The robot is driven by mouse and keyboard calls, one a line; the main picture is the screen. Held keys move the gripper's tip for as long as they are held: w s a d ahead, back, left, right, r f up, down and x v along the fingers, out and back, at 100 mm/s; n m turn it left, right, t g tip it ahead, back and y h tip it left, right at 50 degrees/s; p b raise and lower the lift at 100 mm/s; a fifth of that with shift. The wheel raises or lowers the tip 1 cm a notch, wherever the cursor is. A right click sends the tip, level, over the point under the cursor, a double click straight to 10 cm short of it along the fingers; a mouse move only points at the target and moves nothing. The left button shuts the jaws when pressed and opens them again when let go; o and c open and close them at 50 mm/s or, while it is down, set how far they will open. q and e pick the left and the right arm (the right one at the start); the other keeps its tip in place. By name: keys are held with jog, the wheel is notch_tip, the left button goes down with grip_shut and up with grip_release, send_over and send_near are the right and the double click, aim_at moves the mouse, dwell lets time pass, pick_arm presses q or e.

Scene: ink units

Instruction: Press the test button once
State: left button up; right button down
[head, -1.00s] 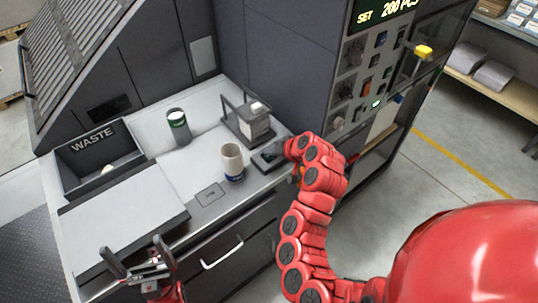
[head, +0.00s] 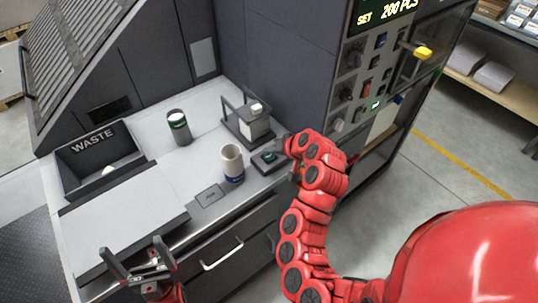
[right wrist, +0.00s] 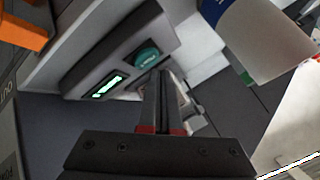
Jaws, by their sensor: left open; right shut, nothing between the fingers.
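A round teal button (head: 268,156) with small white lettering sits on a dark grey box (head: 263,165) at the bench's right end. The right wrist view shows the button (right wrist: 147,57) beside a lit green display (right wrist: 107,86). I cannot read its lettering for sure. My right gripper (head: 284,144) is shut and empty, just right of and above the button. In the right wrist view its fingertips (right wrist: 160,76) are close beside the button; contact cannot be told. My left gripper (head: 137,258) is open and empty at the bench's front left.
A white cup with a blue band (head: 232,160) stands left of the box. A dark frame stand (head: 246,121) is behind it. A control cabinet (head: 345,75) rises behind at right.

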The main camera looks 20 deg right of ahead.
aim_at(271, 158)
jog(key=shift+r+p, duration=0.85)
jog(key=shift+r, duration=1.7)
